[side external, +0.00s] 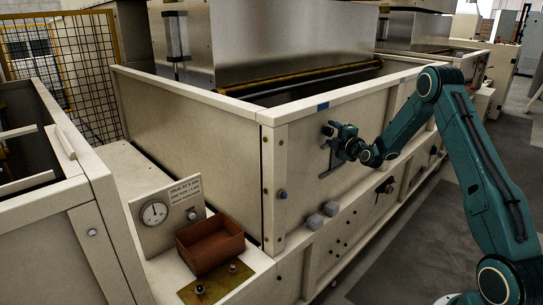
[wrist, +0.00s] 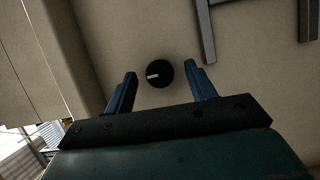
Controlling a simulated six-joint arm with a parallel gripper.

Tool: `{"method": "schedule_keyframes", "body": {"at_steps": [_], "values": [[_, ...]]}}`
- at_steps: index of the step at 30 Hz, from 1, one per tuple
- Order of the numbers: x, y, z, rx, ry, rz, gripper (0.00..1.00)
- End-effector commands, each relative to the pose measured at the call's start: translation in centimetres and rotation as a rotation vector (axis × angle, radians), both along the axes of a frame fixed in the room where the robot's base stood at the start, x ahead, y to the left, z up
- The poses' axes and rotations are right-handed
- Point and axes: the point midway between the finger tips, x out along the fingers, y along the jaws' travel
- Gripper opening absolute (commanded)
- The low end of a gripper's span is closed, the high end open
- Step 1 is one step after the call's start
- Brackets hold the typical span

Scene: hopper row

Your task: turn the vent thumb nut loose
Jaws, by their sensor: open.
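A round black knob (wrist: 159,74) with a short white mark is on the beige panel in the wrist view; it looks like the vent thumb nut, though no label shows. My gripper (wrist: 160,69) is open, with one blue finger on each side of the knob in the picture. A gap shows between each finger and the knob, and I cannot tell how far the fingertips are from the panel. In the side external view my gripper (side external: 336,131) is at the front panel of the hopper (side external: 300,160). The knob is not discernible there.
A dark bar handle (wrist: 206,35) is on the panel near the knob. Two grey blocks (side external: 315,222) sit on the ledge below. A gauge (side external: 154,212), a brown bin (side external: 190,250) and a brass plate (side external: 216,287) stand left. Floor right of the hopper is clear.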

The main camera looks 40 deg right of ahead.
Motion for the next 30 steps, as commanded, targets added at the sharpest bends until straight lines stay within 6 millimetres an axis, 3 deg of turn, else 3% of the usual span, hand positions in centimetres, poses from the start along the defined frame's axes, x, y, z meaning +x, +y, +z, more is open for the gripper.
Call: {"method": "schedule_keyframes", "body": {"at_steps": [30], "values": [[-0.02,-0.28,0.59,0.622,-0.002,-0.001,0.56]]}}
